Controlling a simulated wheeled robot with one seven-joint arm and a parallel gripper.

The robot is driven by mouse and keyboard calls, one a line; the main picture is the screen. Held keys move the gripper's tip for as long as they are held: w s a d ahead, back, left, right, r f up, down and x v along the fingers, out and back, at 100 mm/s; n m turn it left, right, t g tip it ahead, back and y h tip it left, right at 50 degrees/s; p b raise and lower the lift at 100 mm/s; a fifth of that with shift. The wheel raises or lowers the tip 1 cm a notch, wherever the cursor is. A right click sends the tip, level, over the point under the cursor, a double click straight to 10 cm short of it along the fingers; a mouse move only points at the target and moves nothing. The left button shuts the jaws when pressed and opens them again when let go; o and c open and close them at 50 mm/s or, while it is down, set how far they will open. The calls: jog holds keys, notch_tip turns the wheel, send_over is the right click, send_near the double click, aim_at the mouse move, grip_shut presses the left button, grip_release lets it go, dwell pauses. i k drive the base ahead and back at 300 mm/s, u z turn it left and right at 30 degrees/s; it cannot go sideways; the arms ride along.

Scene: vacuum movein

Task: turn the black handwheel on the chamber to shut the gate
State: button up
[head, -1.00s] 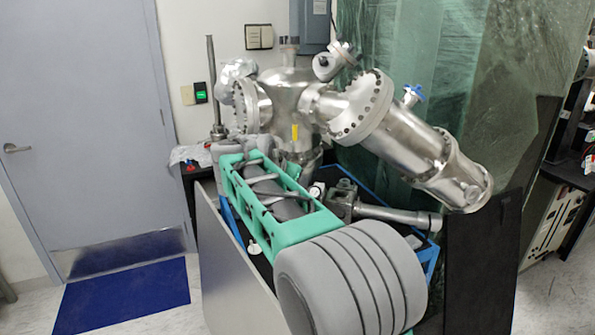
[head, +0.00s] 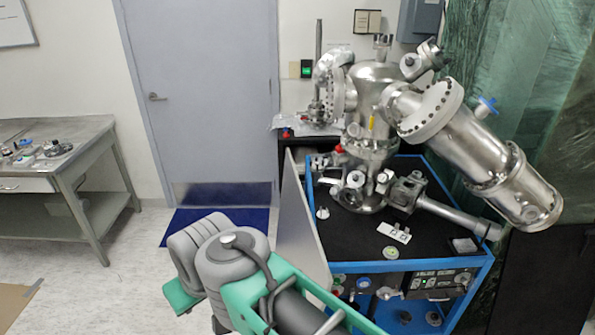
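The steel vacuum chamber (head: 372,100) stands upright on a black-topped cart, right of centre in the head view. A large steel tube (head: 470,150) slopes down to the right from its flange. I cannot make out a black handwheel for certain on the chamber. A blue handle (head: 487,106) sits on top of the sloping tube, and a pale round knob (head: 356,179) shows low on the chamber's front. My green and grey arm fills the bottom centre, apart from the chamber in the picture. My gripper is not in view.
The cart's blue frame (head: 440,264) surrounds its black top, with a grey panel (head: 299,215) upright along its left side. A bench (head: 70,165) with small parts stands at the far left.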

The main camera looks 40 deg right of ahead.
aim_at(382, 177)
jog(key=u, duration=0.9)
jog(key=k, duration=1.05)
jog(key=z, duration=1.4)
jog(key=i, duration=1)
